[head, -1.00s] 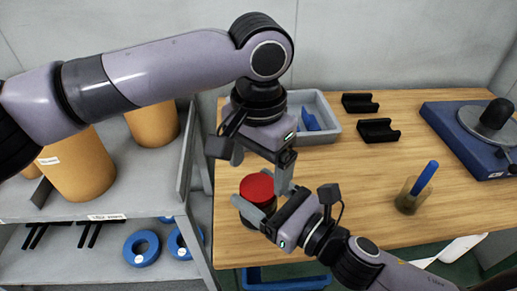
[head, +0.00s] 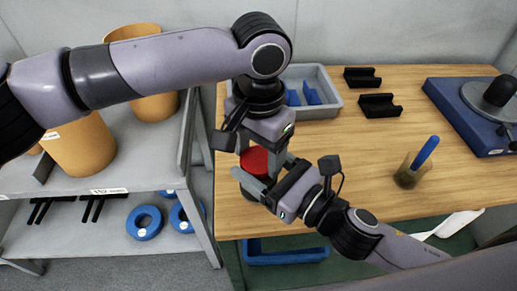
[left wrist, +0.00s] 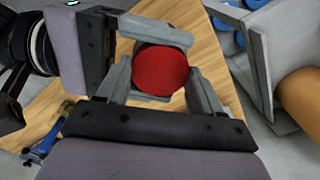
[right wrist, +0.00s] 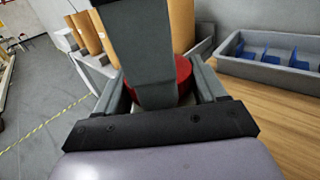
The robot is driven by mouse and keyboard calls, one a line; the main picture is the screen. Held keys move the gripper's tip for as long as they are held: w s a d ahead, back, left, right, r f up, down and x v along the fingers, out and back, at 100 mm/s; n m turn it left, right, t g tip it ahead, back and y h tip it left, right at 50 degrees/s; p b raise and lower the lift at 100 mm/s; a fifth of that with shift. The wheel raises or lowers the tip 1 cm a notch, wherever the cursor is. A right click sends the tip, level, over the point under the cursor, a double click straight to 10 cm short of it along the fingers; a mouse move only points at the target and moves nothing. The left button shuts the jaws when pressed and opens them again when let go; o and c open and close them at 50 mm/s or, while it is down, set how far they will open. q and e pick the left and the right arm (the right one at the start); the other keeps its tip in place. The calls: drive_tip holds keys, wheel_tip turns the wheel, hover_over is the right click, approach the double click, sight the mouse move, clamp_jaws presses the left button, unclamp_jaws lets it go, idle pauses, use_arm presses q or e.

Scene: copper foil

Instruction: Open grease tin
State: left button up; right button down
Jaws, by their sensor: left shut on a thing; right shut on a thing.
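The left wrist view shows the round red lid (left wrist: 160,72) between these fingers. My right gripper (head: 262,180) reaches in from the right, lower down, shut on the tin's body. In the right wrist view a left finger hides the middle of the tin (right wrist: 184,75). I cannot see whether the lid has turned or lifted.
Behind stands a grey tray (head: 322,108) with blue pieces. Two black holders (head: 379,105) and a cup with a blue stick (head: 410,174) stand right of it, with a blue-based device (head: 470,125) farther right. A grey shelf (head: 95,200) with orange containers stands close on the left.

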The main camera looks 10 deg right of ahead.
use_arm(q)
drive_tip(key=shift+n, duration=1.5)
drive_tip(key=o, duration=1.2)
